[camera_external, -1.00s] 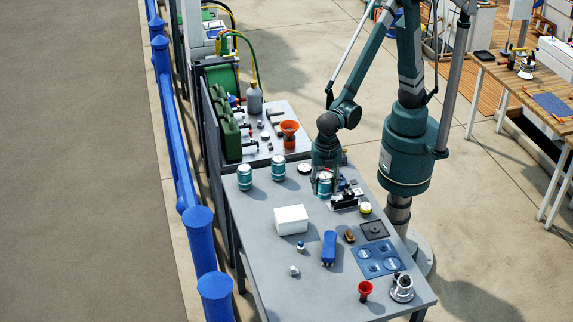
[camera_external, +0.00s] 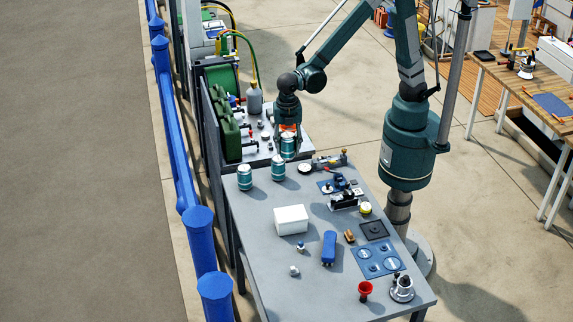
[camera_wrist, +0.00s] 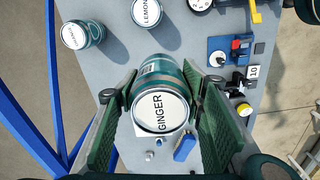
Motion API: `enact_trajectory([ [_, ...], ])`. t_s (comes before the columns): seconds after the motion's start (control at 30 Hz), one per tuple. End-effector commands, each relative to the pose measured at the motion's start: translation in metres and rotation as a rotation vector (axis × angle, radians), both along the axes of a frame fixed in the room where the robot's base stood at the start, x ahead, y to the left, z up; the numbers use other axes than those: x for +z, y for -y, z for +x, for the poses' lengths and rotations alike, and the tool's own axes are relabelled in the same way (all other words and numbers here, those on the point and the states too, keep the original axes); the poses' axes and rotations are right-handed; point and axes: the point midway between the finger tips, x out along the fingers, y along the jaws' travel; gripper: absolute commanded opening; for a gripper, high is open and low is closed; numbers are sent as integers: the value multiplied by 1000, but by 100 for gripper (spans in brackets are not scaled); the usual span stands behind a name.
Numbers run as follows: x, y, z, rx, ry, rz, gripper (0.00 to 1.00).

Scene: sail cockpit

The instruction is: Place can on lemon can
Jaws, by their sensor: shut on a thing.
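My gripper (camera_external: 287,138) is shut on a teal can (camera_external: 288,148) and holds it raised near the far end of the grey table. In the wrist view the held can (camera_wrist: 160,108) has a white lid reading GINGER, between both green finger pads. Two similar cans stand upright on the table: one can (camera_external: 278,168) just left of and below the held can, and another can (camera_external: 245,177) farther left. In the wrist view the nearer one (camera_wrist: 147,11) reads LEMON; the left one (camera_wrist: 76,35) has a label too small to read surely. The held can is apart from both.
A round dial (camera_external: 305,168) and small switch devices (camera_external: 343,199) line the right side.

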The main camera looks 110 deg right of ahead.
Motion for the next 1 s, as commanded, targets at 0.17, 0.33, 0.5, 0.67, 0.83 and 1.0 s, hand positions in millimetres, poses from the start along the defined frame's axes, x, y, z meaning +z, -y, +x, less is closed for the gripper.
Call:
enact_trajectory([
  [0.17,14,42,8,-4,0,0,21],
  [0.33,23,72,12,-2,0,0,21],
  [0.5,28,90,13,0,0,0,21],
  [0.67,30,96,14,0,0,0,21],
  [0.83,30,97,14,1,0,0,21],
  [1.0,29,97,14,1,0,0,21],
])
